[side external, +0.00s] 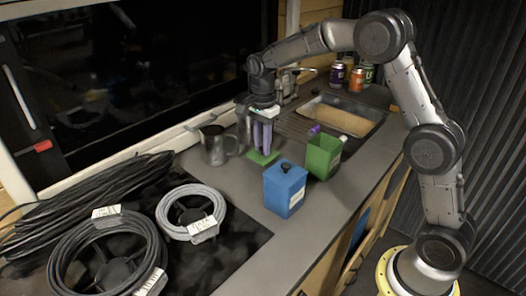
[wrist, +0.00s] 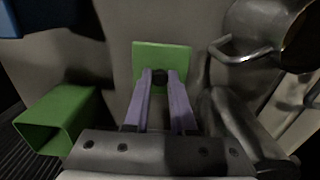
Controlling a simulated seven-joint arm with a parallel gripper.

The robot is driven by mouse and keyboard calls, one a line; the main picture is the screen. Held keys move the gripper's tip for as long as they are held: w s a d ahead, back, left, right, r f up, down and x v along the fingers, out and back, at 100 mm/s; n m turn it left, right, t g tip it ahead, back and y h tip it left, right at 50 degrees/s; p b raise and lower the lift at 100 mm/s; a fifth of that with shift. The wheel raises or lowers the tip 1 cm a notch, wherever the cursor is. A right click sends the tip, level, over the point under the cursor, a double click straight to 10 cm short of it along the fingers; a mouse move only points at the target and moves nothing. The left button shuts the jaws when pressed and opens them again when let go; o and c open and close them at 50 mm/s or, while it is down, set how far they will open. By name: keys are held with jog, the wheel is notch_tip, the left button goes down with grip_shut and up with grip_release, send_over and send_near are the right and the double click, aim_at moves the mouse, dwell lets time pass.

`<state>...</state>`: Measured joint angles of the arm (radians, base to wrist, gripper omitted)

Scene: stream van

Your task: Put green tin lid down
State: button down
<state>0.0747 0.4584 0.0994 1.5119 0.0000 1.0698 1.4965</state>
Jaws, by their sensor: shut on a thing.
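The green tin lid (side external: 262,158) is a flat square plate with a dark knob; it also shows in the wrist view (wrist: 172,52). My gripper (side external: 262,150) has its purple fingers pointing down and shut on the knob, which shows between the fingertips in the wrist view (wrist: 160,76). The lid looks level, at or just above the grey counter; I cannot tell if it touches. The green tin (side external: 321,159) stands open to the right of the lid; its open mouth shows in the wrist view (wrist: 50,125).
A blue tin (side external: 285,190) with a dark knob on top stands in front of the lid. A metal jug (side external: 214,148) stands to its left. A sink (side external: 345,118) and cans (side external: 356,80) are behind. Cable coils (side external: 105,255) lie at left. Bare counter (side external: 235,200) lies left of the blue tin.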

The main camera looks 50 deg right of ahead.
jog(key=shift+s+f, duration=0.1)
jog(key=shift+f, duration=1.1)
jog(key=shift+f, duration=0.15)
jog(key=c, duration=0.7)
grip_release()
jog(key=shift+c, duration=0.2)
notch_tip(320, 180, up, 12)
jog(key=shift+r, duration=0.25)
